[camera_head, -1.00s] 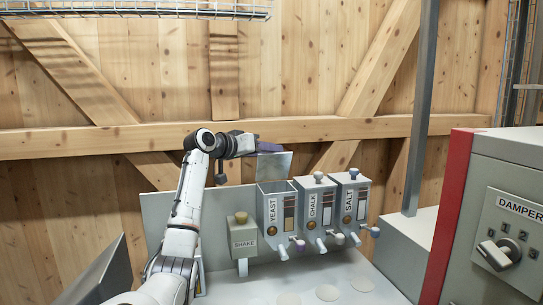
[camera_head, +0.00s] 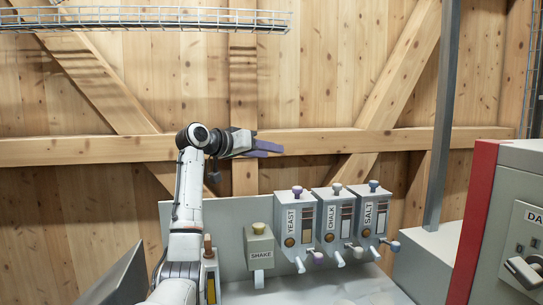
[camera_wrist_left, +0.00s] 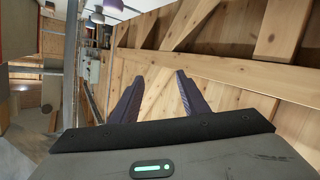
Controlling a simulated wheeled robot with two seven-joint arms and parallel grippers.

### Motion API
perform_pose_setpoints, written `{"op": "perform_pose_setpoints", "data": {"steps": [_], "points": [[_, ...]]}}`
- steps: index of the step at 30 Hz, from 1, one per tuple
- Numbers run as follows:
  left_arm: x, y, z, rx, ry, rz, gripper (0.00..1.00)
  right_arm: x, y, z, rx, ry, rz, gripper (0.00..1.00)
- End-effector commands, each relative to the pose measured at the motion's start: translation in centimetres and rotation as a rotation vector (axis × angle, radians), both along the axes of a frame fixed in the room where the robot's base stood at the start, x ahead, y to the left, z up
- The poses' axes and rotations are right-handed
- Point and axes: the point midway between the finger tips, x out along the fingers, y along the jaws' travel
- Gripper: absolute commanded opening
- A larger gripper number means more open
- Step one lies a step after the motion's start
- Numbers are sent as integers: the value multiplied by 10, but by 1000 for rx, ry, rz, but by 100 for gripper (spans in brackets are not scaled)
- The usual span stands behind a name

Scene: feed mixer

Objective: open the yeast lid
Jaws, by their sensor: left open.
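The yeast dispenser (camera_head: 294,220) is a grey box with a YEAST label in the head view. Its lid (camera_head: 297,195), with a purple knob (camera_head: 297,190), lies shut on top. My left gripper (camera_head: 268,148) is above and a little left of the lid, apart from it, pointing right. In the left wrist view its two dark fingers (camera_wrist_left: 160,98) are spread with nothing between them. The dispenser cannot be made out in that view. My right gripper is not in view.
The chalk (camera_head: 331,220) and salt (camera_head: 370,215) dispensers stand right of yeast, with knobbed lids shut. The shake box (camera_head: 259,247) stands left. A metal post (camera_head: 443,120) and a red-edged cabinet (camera_head: 481,215) are further right. A wire tray (camera_head: 150,20) hangs above.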

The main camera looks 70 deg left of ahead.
Motion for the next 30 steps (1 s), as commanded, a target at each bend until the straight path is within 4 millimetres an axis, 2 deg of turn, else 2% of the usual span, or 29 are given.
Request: {"op": "perform_pose_setpoints", "data": {"steps": [10, 30], "points": [[-19, -4, 12, 2, -1, 0, 41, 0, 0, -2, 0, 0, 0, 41], [-23, -5, 13, 2, -2, 0, 41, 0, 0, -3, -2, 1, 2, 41]]}}
